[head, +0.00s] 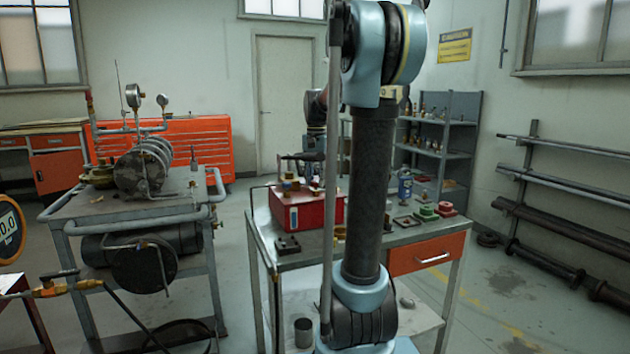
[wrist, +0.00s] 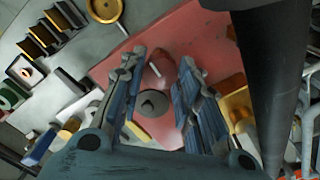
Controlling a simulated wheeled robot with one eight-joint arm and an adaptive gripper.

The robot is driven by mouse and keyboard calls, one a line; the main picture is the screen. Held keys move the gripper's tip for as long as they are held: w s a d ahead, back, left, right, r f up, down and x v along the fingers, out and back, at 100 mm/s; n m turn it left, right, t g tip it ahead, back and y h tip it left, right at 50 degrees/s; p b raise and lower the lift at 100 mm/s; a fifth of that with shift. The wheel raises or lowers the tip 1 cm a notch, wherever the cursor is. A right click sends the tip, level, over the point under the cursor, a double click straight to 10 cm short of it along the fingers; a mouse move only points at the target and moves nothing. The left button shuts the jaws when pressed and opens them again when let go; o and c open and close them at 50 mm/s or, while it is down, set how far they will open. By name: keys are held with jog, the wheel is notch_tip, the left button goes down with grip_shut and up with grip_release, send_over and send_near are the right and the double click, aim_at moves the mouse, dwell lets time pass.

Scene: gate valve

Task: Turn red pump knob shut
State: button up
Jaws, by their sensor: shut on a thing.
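The red pump knob (wrist: 160,68) shows in the wrist view, standing out from a red surface (wrist: 122,62). A grey round fitting (wrist: 153,103) lies just below the knob in that view. My gripper (wrist: 162,62) has its two blue-grey fingers on either side of the knob, shut on it. In the head view a red box (head: 318,212) stands on the workbench (head: 300,257), with small brass pieces on top. My arm covers part of the box and bench there, and I cannot make out the knob clearly in that view.
Red and green blocks (head: 426,212) and a blue can (head: 405,187) stand on the bench's right side. A pump cart (head: 95,213) with pipes and gauges is at the left. A grey shelf (head: 447,140) and wall pipes (head: 560,190) are at the right. Floor between cart and bench is narrow.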

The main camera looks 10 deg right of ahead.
aim_at(316, 181)
jog(key=o, duration=1.1)
notch_tip(316, 181, up, 12)
jog(key=shift+f, duration=0.1)
